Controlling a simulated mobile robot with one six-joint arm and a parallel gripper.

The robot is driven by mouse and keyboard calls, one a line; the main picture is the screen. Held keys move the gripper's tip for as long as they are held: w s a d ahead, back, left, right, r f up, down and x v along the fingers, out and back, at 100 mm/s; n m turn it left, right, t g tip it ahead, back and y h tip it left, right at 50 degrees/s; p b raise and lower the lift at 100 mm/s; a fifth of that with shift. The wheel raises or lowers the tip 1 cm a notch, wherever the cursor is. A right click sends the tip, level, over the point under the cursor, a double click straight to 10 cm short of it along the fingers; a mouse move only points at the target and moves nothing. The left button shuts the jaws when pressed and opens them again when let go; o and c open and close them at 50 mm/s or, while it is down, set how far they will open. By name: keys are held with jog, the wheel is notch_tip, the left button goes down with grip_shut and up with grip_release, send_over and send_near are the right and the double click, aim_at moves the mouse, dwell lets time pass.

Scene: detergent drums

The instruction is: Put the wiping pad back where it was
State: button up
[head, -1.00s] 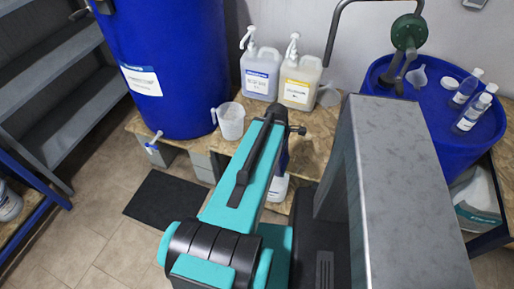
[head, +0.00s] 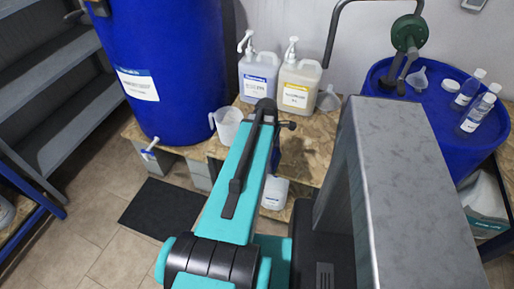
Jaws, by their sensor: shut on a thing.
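I cannot make out the wiping pad in the head view. My arm reaches forward over the wooden platform, and its wrist end is near the jug. My gripper is hidden behind my own arm link, so neither its fingers nor anything in them shows. A small white container (head: 274,192) with a label stands low beside the arm, partly covered by it.
A large blue drum (head: 165,75) stands left on the wooden platform (head: 312,150). A white measuring jug (head: 228,123) and two pump canisters (head: 298,88) stand behind my arm. Another blue drum (head: 425,100) at right carries small bottles (head: 470,115) and a funnel. A black mat (head: 160,208) lies on the floor.

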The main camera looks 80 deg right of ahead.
jog(key=w+d, duration=0.2)
jog(key=w+d+p, duration=0.1)
jog(key=w+d, duration=0.2)
jog(key=w+d+f+p, duration=0.1)
jog(key=w+d, duration=0.1)
jog(key=d, duration=0.1)
jog(key=shift+w, duration=0.3)
jog(key=shift+f+p, duration=0.1)
jog(key=shift+p, duration=0.2)
jog(key=shift+f+p, duration=0.6)
jog(key=shift+f, duration=1.1)
jog(key=shift+f, duration=0.1)
jog(key=o, duration=1.4)
jog(key=shift+c, duration=0.2)
notch_tip(320, 180, up, 12)
jog(key=w+b, duration=0.1)
jog(key=b, duration=0.1)
jog(key=shift+w+d+b, duration=0.15)
jog(key=shift+w+b, duration=0.2)
jog(key=shift+b, duration=0.05)
